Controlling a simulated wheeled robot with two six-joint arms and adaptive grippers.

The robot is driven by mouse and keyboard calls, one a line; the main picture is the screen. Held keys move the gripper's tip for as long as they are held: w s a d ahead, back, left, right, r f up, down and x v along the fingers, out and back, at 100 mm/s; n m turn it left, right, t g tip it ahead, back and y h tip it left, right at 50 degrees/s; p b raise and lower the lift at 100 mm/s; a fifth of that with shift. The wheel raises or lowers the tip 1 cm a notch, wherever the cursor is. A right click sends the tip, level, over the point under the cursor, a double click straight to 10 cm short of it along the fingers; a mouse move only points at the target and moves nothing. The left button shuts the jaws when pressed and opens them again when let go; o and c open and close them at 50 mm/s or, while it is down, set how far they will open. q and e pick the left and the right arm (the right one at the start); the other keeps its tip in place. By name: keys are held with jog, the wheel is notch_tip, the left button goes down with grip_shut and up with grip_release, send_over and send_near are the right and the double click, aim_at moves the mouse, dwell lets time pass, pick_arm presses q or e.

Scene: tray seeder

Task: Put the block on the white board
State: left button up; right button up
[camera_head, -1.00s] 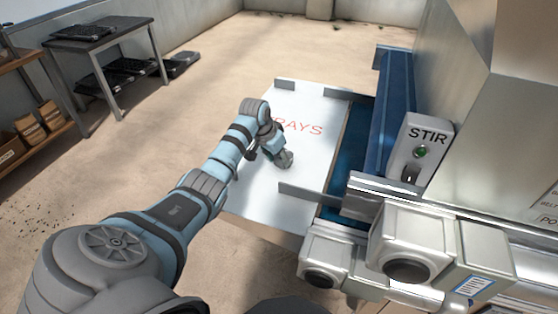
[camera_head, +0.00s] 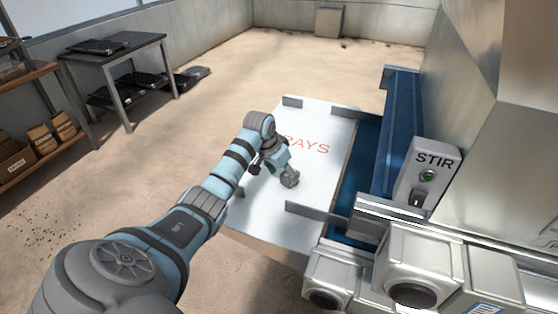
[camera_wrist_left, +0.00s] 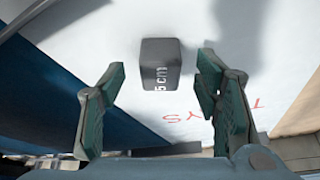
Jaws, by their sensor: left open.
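The block (camera_wrist_left: 161,64) is small and dark grey with white "5 cm" lettering. In the left wrist view it appears to rest on the white board (camera_wrist_left: 100,30), clear of both fingers. I cannot pick it out surely in the head view. The white board shows in the head view (camera_head: 270,215) with red "TRAYS" lettering. My left gripper (camera_wrist_left: 162,80) is open, with its green fingers on either side below the block in the picture. In the head view my left arm reaches over the board and partly hides it. My right gripper is not in view.
A blue channel (camera_head: 398,125) runs along the board's right side, beside a machine with a STIR switch box (camera_head: 428,172). Metal guide plates (camera_head: 315,215) stand at the board's edges. A dark table (camera_head: 115,50) and shelves are at the left. The floor behind is open.

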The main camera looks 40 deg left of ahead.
pick_arm(q)
jog(key=p+v, duration=0.1)
jog(key=v, duration=0.8)
